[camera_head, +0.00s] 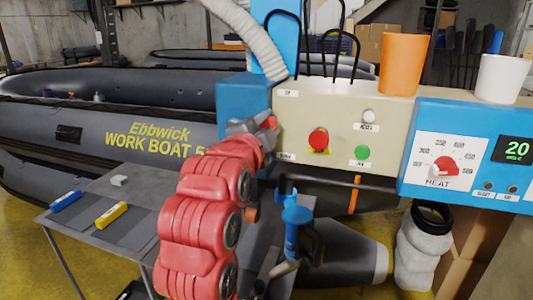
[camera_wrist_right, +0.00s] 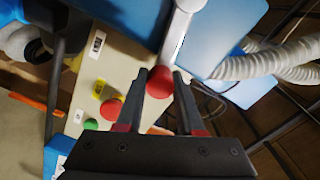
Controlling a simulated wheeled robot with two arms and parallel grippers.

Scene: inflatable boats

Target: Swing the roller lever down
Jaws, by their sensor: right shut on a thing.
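The roller lever (camera_wrist_right: 180,35) is a pale metal bar ending in a red ball knob (camera_wrist_right: 160,82), seen in the right wrist view against the blue housing. My right gripper (camera_wrist_right: 161,85) is shut on the red knob, with one dark finger on each side of it. In the head view my red right arm reaches up from the bottom, and the right gripper (camera_head: 262,130) is at the left end of the cream control panel (camera_head: 335,110). The grey lever shows only partly there, and my arm hides much of that area. My left gripper is not in view.
The panel carries a red button (camera_head: 318,138) and a green button (camera_head: 362,152) close to the gripper. A blue heat unit (camera_head: 470,150) is at right, with an orange cup (camera_head: 403,62) and a white cup (camera_head: 501,78) above. A grey table (camera_head: 100,195) stands at left.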

